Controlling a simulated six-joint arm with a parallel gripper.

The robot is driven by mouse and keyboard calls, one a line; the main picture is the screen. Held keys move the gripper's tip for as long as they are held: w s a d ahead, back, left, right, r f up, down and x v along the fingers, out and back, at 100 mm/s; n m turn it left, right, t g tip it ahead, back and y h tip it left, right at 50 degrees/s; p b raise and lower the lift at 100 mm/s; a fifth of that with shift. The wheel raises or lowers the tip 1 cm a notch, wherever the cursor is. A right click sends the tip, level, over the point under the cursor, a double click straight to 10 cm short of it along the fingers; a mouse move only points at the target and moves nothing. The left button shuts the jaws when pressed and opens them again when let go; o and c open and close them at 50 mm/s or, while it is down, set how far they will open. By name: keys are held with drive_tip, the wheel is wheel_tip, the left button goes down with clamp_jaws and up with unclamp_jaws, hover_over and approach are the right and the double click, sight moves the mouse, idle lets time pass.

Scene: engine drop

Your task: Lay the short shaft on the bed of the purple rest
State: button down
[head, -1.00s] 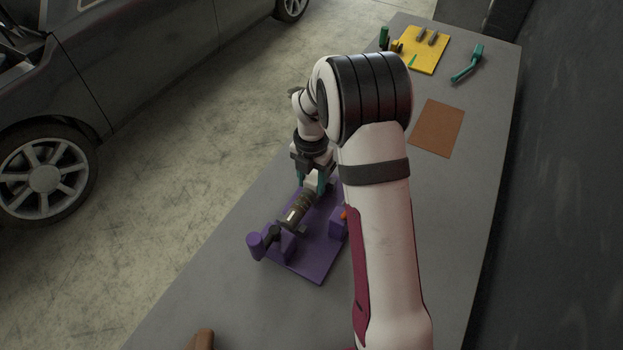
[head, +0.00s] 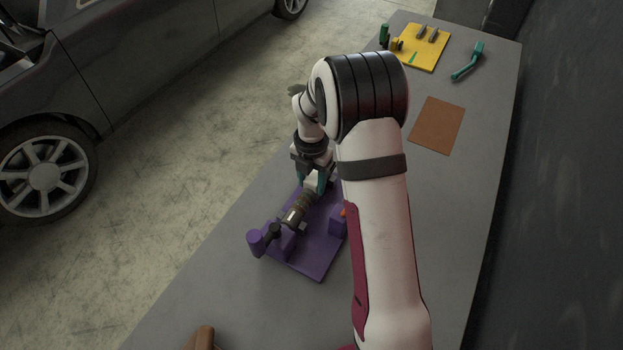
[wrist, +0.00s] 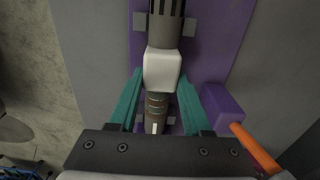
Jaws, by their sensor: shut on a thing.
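The purple rest (head: 318,262) lies on the bench below my gripper, and its purple base also shows in the wrist view (wrist: 226,45). The short shaft (head: 296,213) is dark and metallic with brown bands, and lies lengthwise over the rest. In the wrist view the shaft (wrist: 166,32) runs between paired grey blocks, with a pale square section near my fingertips. My gripper (head: 316,182) is shut on the shaft, its teal fingers on either side of it in the wrist view (wrist: 161,85). Whether the shaft's underside touches the bed is hidden.
A brown mat (head: 437,125), a teal tool (head: 468,62) and a yellow plate (head: 424,55) lie farther back. The bench front is mostly clear.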

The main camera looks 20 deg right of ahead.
drive_tip(key=shift+c, duration=1.3)
unclamp_jaws()
wheel_tip(320, 180, up, 16)
drive_tip(key=shift+f, duration=0.15)
drive_tip(key=s+a+m+y, duration=0.1)
drive_tip(key=s+a+m, duration=0.2)
drive_tip(key=s+m, duration=1.2)
drive_tip(key=s+a+m, duration=0.3)
drive_tip(key=s+m, duration=1.2)
drive_tip(key=m, duration=0.2)
drive_tip(key=shift+a+r+m+y, duration=0.3)
drive_tip(key=shift+a+r+y, duration=0.1)
drive_tip(key=shift+r, duration=0.05)
